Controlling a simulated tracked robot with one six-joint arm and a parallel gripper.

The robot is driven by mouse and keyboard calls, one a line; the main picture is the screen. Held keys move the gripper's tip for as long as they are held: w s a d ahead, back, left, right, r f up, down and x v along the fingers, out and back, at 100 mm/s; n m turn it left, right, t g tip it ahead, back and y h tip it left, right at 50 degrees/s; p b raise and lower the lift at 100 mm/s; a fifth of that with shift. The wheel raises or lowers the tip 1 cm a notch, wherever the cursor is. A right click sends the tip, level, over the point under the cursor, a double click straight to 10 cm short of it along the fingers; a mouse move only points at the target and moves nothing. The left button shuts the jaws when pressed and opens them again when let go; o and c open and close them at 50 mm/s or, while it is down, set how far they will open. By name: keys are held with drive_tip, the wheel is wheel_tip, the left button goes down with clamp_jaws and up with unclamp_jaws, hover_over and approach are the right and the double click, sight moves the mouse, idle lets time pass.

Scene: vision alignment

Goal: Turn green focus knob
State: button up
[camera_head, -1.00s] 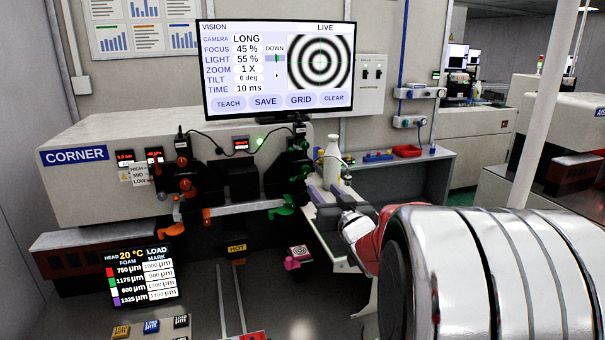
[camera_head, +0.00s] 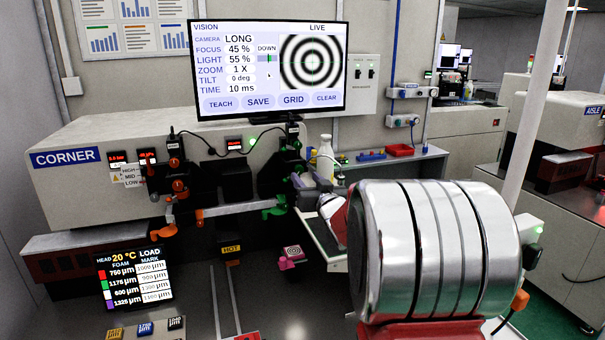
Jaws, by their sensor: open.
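Small green knobs sit on the dark right-hand camera mount; one (camera_head: 297,168) shows just left of my gripper. A larger green handle (camera_head: 274,206) hangs lower, at the end of a grey bar. Which of these is the focus knob I cannot tell. My gripper (camera_head: 308,186) is open, its grey fingers pointing left close to the mount. Whether it touches a knob is unclear. The monitor (camera_head: 268,68) reads FOCUS 45 %, with sharp-looking rings in the live picture.
Orange knobs (camera_head: 180,187) are on the left mount. A white bottle (camera_head: 325,157) stands behind my gripper. A shelf with a red tray (camera_head: 399,150) is at the back. A pink-handled target (camera_head: 291,254) is below. My large silver arm link blocks the lower right.

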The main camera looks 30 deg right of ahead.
sight(300, 171)
drive_tip(key=shift+x, duration=2.75)
drive_tip(key=shift+c, duration=0.4)
drive_tip(key=c, duration=0.9)
drive_tip(key=shift+s+d, duration=0.1)
drive_tip(key=shift+d, duration=0.25)
drive_tip(key=shift+c, duration=0.4)
drive_tip(key=shift+a, duration=0.25)
